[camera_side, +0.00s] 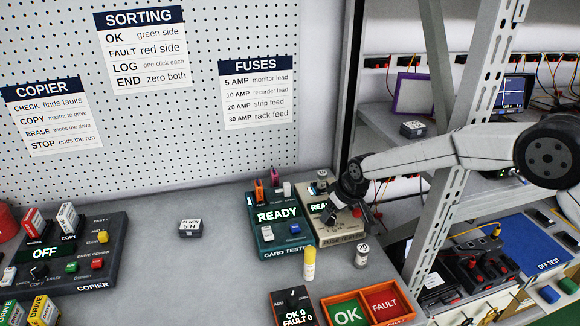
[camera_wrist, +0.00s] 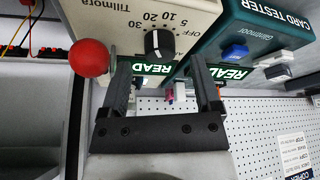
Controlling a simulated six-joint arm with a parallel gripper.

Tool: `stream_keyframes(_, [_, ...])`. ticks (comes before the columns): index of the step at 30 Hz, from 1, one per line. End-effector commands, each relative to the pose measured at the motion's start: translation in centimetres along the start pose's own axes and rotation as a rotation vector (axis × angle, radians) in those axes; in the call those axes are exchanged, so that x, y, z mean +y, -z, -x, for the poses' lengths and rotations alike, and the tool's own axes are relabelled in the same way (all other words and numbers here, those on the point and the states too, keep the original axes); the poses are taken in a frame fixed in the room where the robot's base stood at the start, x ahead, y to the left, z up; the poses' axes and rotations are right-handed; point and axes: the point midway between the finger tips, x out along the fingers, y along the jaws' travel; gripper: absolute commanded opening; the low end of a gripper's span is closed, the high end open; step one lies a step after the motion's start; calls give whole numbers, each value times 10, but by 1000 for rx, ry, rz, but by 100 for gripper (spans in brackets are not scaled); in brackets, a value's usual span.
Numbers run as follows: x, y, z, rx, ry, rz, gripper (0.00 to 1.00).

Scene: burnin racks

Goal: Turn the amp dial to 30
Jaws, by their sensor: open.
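The amp dial (camera_wrist: 158,43) is a black round knob with a white pointer line on the cream fuse tester (camera_wrist: 205,12). In the wrist view it is ringed by OFF, 5, 10, 20 and 30. The line looks roughly upright in that view, near 10 and 20; I cannot tell the exact mark. My gripper (camera_wrist: 160,66) is open and empty, its fingers spread just short of the dial, one to each side.
A red ball knob (camera_wrist: 89,57) sits close beside my left finger in the wrist view. The teal card tester (camera_side: 272,247) adjoins the fuse tester. A fuse marked 20 (camera_side: 362,256) and a yellow-capped tube (camera_side: 309,265) stand in front. A metal rack post (camera_side: 452,190) is at right.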

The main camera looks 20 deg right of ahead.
Motion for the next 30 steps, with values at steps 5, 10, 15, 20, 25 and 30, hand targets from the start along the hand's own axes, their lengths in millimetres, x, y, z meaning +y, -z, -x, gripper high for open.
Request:
stream_keyframes(5, [0, 0, -15, 0, 0, 0, 81])
stream_keyframes(10, [0, 0, -21, 1, 0, 0, 81])
stream_keyframes(15, [0, 0, -22, 1, 0, 0, 81])
stream_keyframes(20, [0, 0, -22, 1, 0, 0, 78])
stream_keyframes(25, [0, 0, -22, 1, 0, 0, 24])
stream_keyframes(30, [0, 0, -22, 1, 0, 0, 0])
